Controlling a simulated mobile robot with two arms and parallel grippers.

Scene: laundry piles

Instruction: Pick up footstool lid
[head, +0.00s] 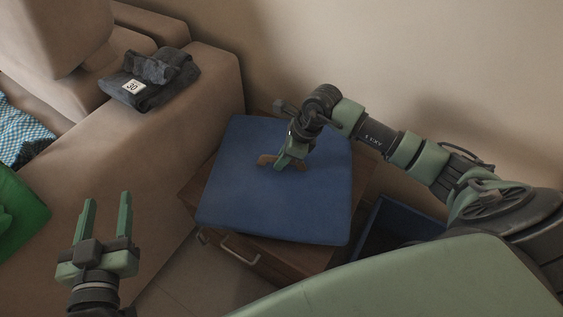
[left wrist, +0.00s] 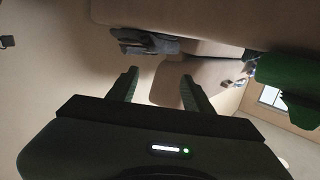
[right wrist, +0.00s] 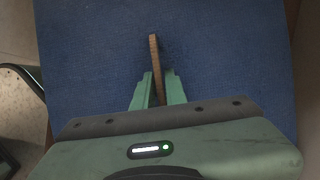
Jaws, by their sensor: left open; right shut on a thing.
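The blue square footstool lid (head: 275,205) appears to lie on a wooden cabinet-like base with metal handles, next to the sofa. A brown strap-like handle (head: 266,160) stands at the lid's middle; it also shows in the right wrist view (right wrist: 154,52) as a thin brown strip. My right gripper (head: 284,165) comes down from above and is shut on that handle, with the strip between its fingers (right wrist: 157,88). The blue lid surface fills most of the right wrist view (right wrist: 90,60). My left gripper (head: 105,216) is open and empty in front of the sofa, apart from the lid.
The beige sofa (head: 190,140) stands on the left with folded dark clothing (head: 160,80) on its armrest. A green cloth (head: 18,215) and a blue checked cloth (head: 20,130) lie at far left. A blue open bin (head: 395,220) stands right of the base, close to the wall.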

